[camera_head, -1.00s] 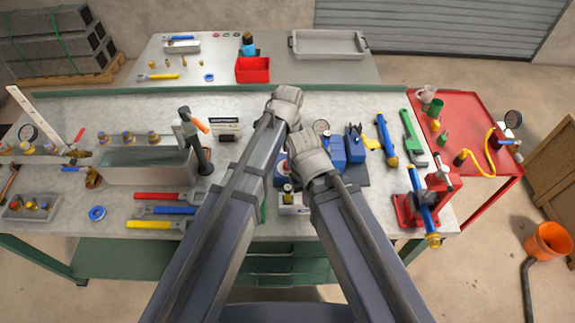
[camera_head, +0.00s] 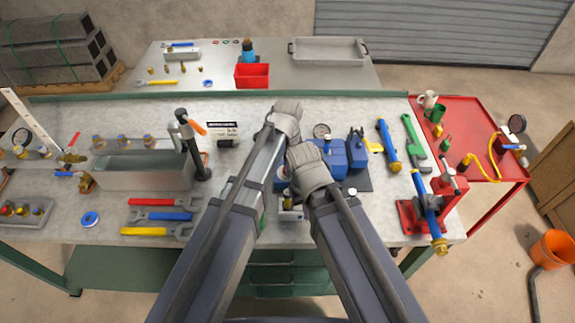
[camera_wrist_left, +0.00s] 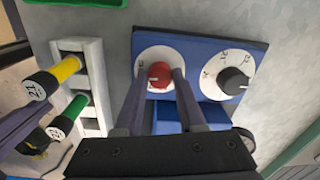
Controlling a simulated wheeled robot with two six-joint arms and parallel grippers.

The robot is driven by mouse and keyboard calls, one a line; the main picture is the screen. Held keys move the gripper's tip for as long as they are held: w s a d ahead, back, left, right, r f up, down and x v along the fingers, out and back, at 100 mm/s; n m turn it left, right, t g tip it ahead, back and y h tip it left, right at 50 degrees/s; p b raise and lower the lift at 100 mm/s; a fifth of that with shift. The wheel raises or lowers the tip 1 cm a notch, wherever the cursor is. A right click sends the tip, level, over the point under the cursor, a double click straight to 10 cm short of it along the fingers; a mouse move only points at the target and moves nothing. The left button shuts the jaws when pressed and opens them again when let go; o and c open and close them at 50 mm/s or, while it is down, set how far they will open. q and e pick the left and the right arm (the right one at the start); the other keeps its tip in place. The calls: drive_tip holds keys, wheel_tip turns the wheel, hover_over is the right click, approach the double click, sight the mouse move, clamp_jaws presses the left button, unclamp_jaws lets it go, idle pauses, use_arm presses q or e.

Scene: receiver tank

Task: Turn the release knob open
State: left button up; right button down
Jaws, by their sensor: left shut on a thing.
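In the left wrist view a red knob (camera_wrist_left: 159,75) sits on a white round dial on a blue panel (camera_wrist_left: 196,45). My left gripper (camera_wrist_left: 163,78) has a finger on either side of the red knob and is shut on it. A black knob (camera_wrist_left: 232,80) on a second white dial, with marks around it, is to the right and apart from the fingers. In the head view my left gripper (camera_head: 286,116) and my right gripper (camera_head: 306,168) are close together over the bench by blue equipment (camera_head: 336,156). Their fingertips are hidden there, and the red knob is not visible.
A white rack (camera_wrist_left: 88,85) with yellow and green numbered handles stands left of the panel. On the bench (camera_head: 90,240) are a grey tank (camera_head: 145,170), wrenches (camera_head: 160,216) and a red vise (camera_head: 412,215). A red side cart (camera_head: 470,145) is at right.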

use_arm(q)
clamp_jaws()
drive_tip(key=n, duration=0.7)
drive_tip(key=shift+n, duration=0.3)
drive_tip(key=n, duration=0.5)
drive_tip(key=shift+d, duration=0.1)
drive_tip(key=shift+n, duration=2.7)
